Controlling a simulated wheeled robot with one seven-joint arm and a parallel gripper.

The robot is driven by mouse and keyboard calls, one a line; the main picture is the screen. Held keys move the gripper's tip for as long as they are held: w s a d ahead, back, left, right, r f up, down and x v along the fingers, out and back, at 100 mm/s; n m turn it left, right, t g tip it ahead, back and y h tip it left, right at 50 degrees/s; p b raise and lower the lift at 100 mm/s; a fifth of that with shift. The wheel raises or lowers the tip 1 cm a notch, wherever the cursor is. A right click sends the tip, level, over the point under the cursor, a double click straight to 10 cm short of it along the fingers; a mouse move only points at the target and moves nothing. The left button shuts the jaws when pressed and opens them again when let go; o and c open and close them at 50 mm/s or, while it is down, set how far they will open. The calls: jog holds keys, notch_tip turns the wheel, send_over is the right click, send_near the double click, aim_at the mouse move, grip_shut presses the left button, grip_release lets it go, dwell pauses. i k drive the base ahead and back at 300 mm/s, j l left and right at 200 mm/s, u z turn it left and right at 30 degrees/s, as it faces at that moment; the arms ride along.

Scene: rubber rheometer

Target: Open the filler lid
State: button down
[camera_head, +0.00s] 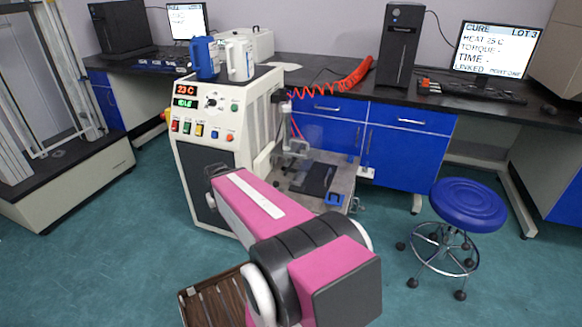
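The rheometer (214,150) is a white and grey cabinet left of centre. Its front panel has a red "23 C" display, a green display reading "IDLE", a knob and coloured buttons. A blue jug (203,58) and a white jug (239,60) stand upright on its top. I cannot make out a filler lid or tell whether one is open. My pink and dark arm reaches from the lower middle toward the cabinet's lower front and covers part of it. My gripper's fingers do not show.
A bench with blue drawers (325,107) runs behind, carrying a black computer tower (400,45), a monitor (495,48) and a red coiled hose (335,82). A blue stool (468,204) stands at right. A brown slatted tray (217,300) lies low in front. Green floor is free at left.

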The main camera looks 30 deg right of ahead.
aim_at(335, 199)
jog(key=k+z, duration=0.55)
jog(key=z, duration=0.25)
jog(key=k+l+z, duration=0.25)
jog(key=z, duration=0.15)
